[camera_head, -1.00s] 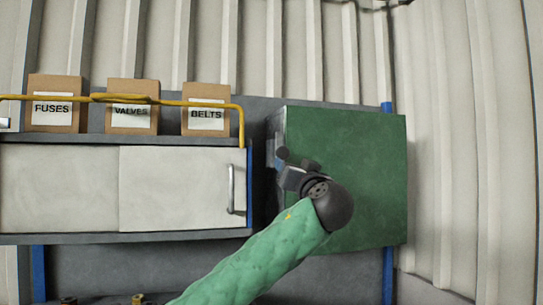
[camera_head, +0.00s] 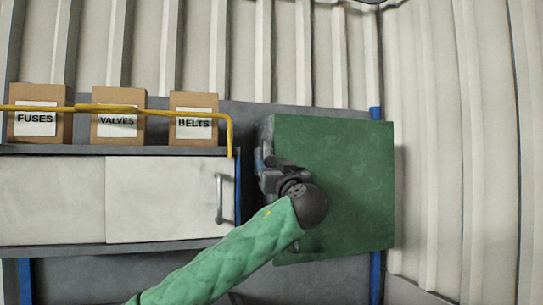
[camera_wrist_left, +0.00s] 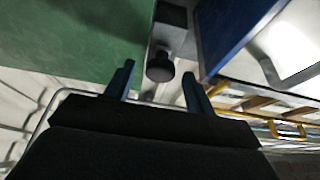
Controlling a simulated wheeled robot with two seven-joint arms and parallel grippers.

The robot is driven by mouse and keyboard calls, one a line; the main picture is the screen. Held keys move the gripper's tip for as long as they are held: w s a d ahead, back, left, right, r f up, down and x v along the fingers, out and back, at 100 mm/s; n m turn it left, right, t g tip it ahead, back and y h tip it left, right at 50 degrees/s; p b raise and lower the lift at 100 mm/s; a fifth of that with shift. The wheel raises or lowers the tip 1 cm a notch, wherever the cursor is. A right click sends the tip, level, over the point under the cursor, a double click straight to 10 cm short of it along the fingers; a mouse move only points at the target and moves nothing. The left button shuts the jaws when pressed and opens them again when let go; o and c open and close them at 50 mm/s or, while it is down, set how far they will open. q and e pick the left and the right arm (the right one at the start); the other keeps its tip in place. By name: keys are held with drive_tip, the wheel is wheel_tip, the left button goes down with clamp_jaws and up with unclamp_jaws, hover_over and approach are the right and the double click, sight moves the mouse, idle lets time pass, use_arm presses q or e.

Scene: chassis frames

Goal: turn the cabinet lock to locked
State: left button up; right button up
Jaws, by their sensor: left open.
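The green cabinet (camera_head: 350,180) stands at the right end of the shelf unit in the head view. My left gripper (camera_head: 264,165) is at the cabinet's left edge, with the hand covering part of that edge. In the left wrist view, my left gripper (camera_wrist_left: 158,88) is open, its two blue fingers apart. A dark round knob (camera_wrist_left: 160,66), which looks like the lock knob, shows between and just beyond the fingers, on a grey plate (camera_wrist_left: 170,38) beside the green cabinet face (camera_wrist_left: 75,35). Contact and the lock's setting cannot be told. My right gripper is not in view.
Left of the cabinet is a shelf unit with white doors (camera_head: 160,200) and a door handle (camera_head: 219,198). Boxes marked FUSES (camera_head: 38,115), VALVES (camera_head: 118,115) and BELTS (camera_head: 193,118) stand on top behind a yellow rail (camera_head: 150,107). The gap beside the cabinet is narrow.

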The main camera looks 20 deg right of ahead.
use_arm(q)
drive_tip(key=shift+p+x, duration=0.7)
drive_tip(key=shift+x, duration=0.7)
drive_tip(key=shift+f, duration=0.15)
drive_tip(key=c, duration=0.9)
